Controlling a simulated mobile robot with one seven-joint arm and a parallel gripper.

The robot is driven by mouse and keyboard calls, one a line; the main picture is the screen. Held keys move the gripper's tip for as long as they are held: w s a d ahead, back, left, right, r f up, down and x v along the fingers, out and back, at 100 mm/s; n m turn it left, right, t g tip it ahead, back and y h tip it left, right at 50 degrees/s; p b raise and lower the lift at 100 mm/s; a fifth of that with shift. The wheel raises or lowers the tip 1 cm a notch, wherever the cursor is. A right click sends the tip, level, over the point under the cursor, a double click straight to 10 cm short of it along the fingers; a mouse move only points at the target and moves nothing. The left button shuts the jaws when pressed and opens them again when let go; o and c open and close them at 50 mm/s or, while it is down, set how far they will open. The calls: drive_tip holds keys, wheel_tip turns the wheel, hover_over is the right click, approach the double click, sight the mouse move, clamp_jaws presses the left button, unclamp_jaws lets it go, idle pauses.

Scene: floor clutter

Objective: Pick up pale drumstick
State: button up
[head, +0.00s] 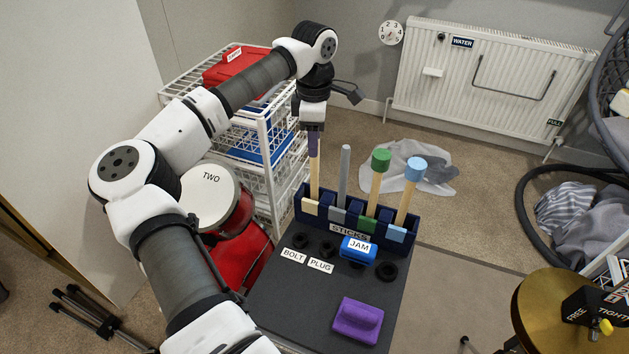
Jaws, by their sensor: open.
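The pale drumstick (314,178) stands upright in the leftmost slot of the dark blue rack (341,227) labelled STICKS, above a beige tag. My gripper (313,143) points down right at the top of this stick. Its jaws are open, and the stick's upper end is hidden at the fingers. I cannot tell whether a finger touches it. A grey stick (345,175) stands just to the right. A green-headed stick (380,161) and a blue-headed stick (414,170) stand further right in the same rack.
The rack stands at the back of a dark board (280,311) with a blue JAM block (358,250) and a purple block (357,320). A white wire drawer unit (286,185) and red drum (238,217) are left. A brass cymbal (545,320) is lower right.

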drive_tip(key=shift+w+f+p, duration=0.2)
drive_tip(key=shift+f, duration=1.25)
drive_tip(key=shift+w+f+p, duration=0.15)
drive_tip(key=shift+f, duration=1.25)
clamp_jaws()
